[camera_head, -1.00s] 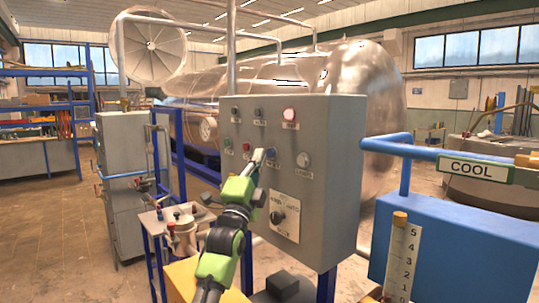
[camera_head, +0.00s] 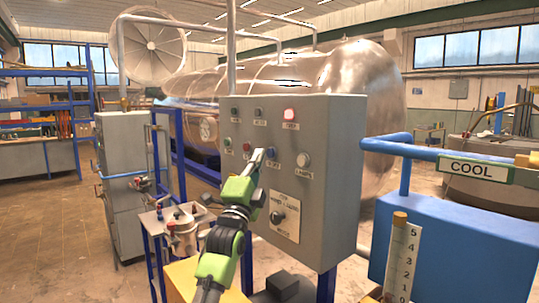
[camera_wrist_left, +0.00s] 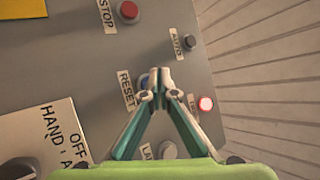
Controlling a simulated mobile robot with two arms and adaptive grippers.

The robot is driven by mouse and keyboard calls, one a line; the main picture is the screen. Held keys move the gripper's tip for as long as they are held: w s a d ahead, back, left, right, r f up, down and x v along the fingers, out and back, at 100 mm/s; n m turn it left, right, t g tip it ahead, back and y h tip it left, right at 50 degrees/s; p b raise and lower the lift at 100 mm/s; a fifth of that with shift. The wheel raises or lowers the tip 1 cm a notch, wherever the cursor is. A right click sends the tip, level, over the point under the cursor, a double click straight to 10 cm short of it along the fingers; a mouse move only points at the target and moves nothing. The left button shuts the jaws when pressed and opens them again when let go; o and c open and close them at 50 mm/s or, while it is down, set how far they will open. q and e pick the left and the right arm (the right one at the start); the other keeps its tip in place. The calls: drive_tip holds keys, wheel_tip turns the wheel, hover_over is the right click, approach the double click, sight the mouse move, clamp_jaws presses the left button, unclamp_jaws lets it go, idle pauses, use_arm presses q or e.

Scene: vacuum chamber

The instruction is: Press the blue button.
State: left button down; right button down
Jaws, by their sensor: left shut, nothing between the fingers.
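The blue button (camera_head: 271,153) is on the front of the grey control box, in the lower row. My left gripper (camera_head: 257,156) is shut and empty, with its fingertips just left of the button in the head view. In the left wrist view the blue button (camera_wrist_left: 143,80) shows only as a sliver beside the RESET label, mostly hidden behind the shut fingertips (camera_wrist_left: 154,78). I cannot tell whether the tips touch it. My right gripper is not in view.
The grey control box (camera_head: 330,200) also carries a red button (camera_wrist_left: 128,11), a lit red lamp (camera_head: 289,114), a white lamp button (camera_head: 303,160) and a rotary knob (camera_head: 278,217). A blue pipe (camera_head: 425,152) with a COOL sign runs to its right.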

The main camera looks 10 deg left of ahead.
use_arm(q)
drive_tip(key=shift+w+d, duration=0.1)
drive_tip(key=shift+w+d, duration=0.2)
drive_tip(key=shift+w, duration=0.05)
drive_tip(key=shift+w+d, duration=0.25)
drive_tip(key=shift+w, duration=0.1)
idle(0.9)
idle(0.3)
drive_tip(key=shift+s+a, duration=0.5)
drive_tip(key=shift+s, duration=0.2)
drive_tip(key=shift+p, duration=0.3)
drive_tip(key=shift+s+a+p, duration=0.25)
drive_tip(key=shift+s+a, duration=0.55)
drive_tip(key=shift+s, duration=0.2)
drive_tip(key=shift+s+a+p, duration=0.25)
drive_tip(key=shift+s+a, duration=0.5)
drive_tip(key=shift+s, duration=0.2)
